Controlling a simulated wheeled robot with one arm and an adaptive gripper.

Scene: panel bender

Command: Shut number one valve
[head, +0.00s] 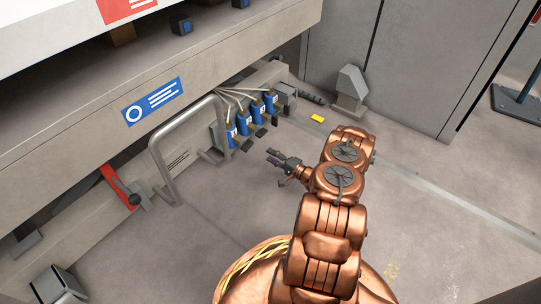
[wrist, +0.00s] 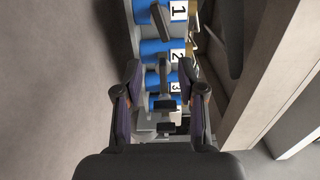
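Several blue valves with numbered white labels stand in a row low on the machine's side. The number one valve (wrist: 146,14) is at the top of the wrist view, with a dark handle (wrist: 160,20) across it. In the head view the number one valve (head: 231,137) is at the near left end of the row. The number two valve (wrist: 152,47) and number three valve (wrist: 153,78) sit below it in the wrist view. My gripper (head: 272,157) is open and empty, apart from the valves, to their right. Its spread fingers (wrist: 163,80) partly frame the lower valves.
A bent grey tube rail (head: 160,165) stands left of the valves. Thin pipes (head: 235,97) run above them. A red lever (head: 117,186) is further left. A small yellow block (head: 317,118) lies on the floor. The floor (head: 225,200) in front is clear.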

